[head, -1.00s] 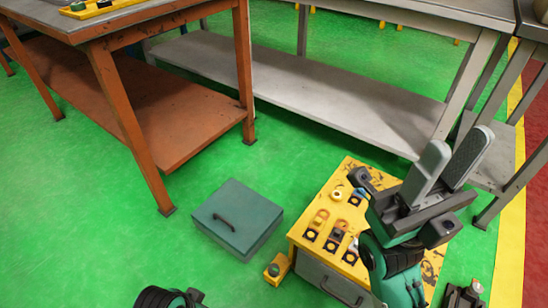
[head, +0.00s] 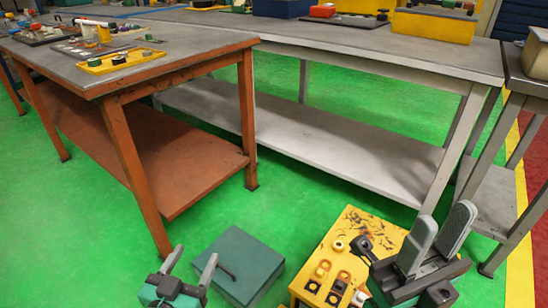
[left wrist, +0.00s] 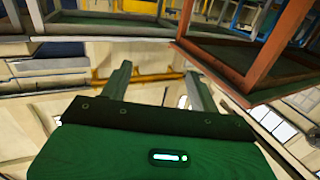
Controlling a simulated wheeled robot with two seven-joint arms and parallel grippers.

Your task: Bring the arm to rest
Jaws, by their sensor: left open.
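My left gripper (head: 190,259) is low in the head view, left of the teal box, with its two grey fingers pointing up and apart. The left wrist view also shows its fingers (left wrist: 157,80) spread with nothing between them. My right gripper (head: 444,222) is at the lower right of the head view, its two grey fingers pointing up with an empty gap between them. It is in front of the right side of the yellow-topped cabinet (head: 350,225) and hides part of it.
A teal box (head: 240,262) with a handle stands on the green floor between my grippers. An orange-legged workbench (head: 190,52) stands at left, holding a yellow tray (head: 122,62). A grey workbench (head: 360,42) stands behind. Small parts (head: 330,275) sit on the yellow cabinet.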

